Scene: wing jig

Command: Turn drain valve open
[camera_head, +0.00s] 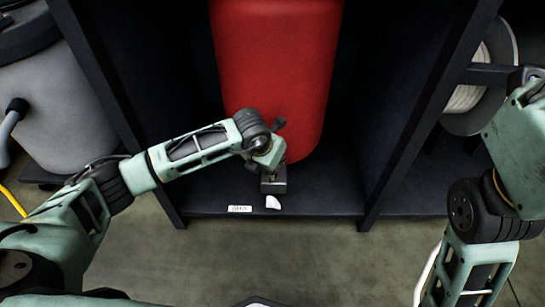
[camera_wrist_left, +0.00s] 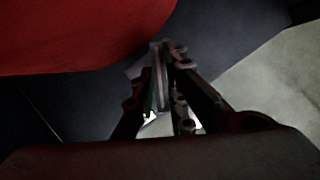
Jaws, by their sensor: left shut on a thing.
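A large red tank (camera_head: 278,60) stands in the dark shelf bay, and its red side also fills the upper left of the left wrist view (camera_wrist_left: 70,35). My left gripper (camera_head: 273,184) is low in front of the tank, near the shelf's front edge. In the left wrist view its fingers (camera_wrist_left: 165,85) are closed on a thin grey piece (camera_wrist_left: 157,72), which looks like the drain valve handle. The valve body is mostly hidden by the gripper and the dark shadow. My right arm comes in at the right, but its gripper is out of the picture.
A small white label (camera_head: 240,209) and a white piece (camera_head: 272,202) sit at the shelf's front edge (camera_head: 320,208). Dark uprights flank the bay. A grey drum (camera_head: 45,110) stands left, a cable reel (camera_head: 490,75) right. Open floor (camera_head: 200,255) lies in front.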

